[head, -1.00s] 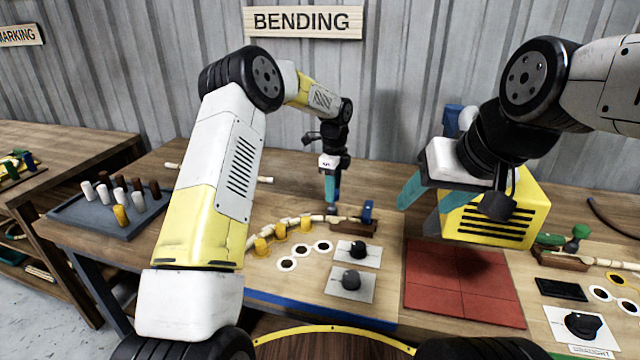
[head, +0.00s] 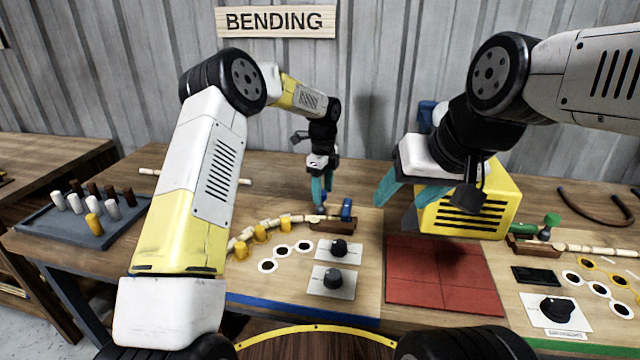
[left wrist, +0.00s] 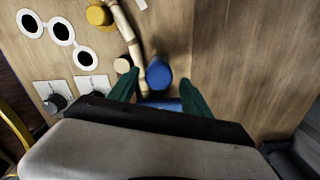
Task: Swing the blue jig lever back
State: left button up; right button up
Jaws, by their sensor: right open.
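The blue jig lever (head: 346,209) stands at the right end of the brown clamp block (head: 333,226) on the left bending board. My left gripper (head: 322,202) is open, pointing down just left of the lever in the head view. In the left wrist view a round blue knob (left wrist: 159,73) and a blue bar (left wrist: 162,104) show between the spread teal fingers, with gaps at the sides. Whether a finger touches the lever I cannot tell. My right gripper (head: 410,196) is open and empty, in front of the yellow box.
A rattan strip (head: 268,228) curves past several yellow pegs (head: 260,233). A red mat (head: 440,275) and a yellow slotted box (head: 478,210) are to the right. A grey peg tray (head: 85,225) is left.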

pick_arm(q)
jog(key=shift+a, duration=0.15)
notch_tip(320, 180, up, 7)
jog(key=shift+r, duration=0.35)
dwell(0.3)
jog(key=shift+r, duration=0.25)
jog(key=s+a+r+n+t, duration=0.1)
jog(key=s+a+r+n, duration=0.4)
jog(key=s+r, duration=0.3)
jog(key=s+a+r+n+t, duration=0.2)
jog(key=s+a+r+n, duration=0.3)
jog(key=s+r, duration=0.2)
jog(key=s+a+n+t+h, duration=0.1)
jog(key=s+a+n, duration=0.2)
jog(key=s+n, duration=0.3)
jog(key=s+a+f+n+t+h, duration=0.1)
jog(key=s+n, duration=0.6)
jog(key=s, duration=0.8)
jog(key=shift+s+a+f+t, duration=0.2)
jog(key=shift+a+t, duration=0.4)
jog(key=shift+a, duration=0.6)
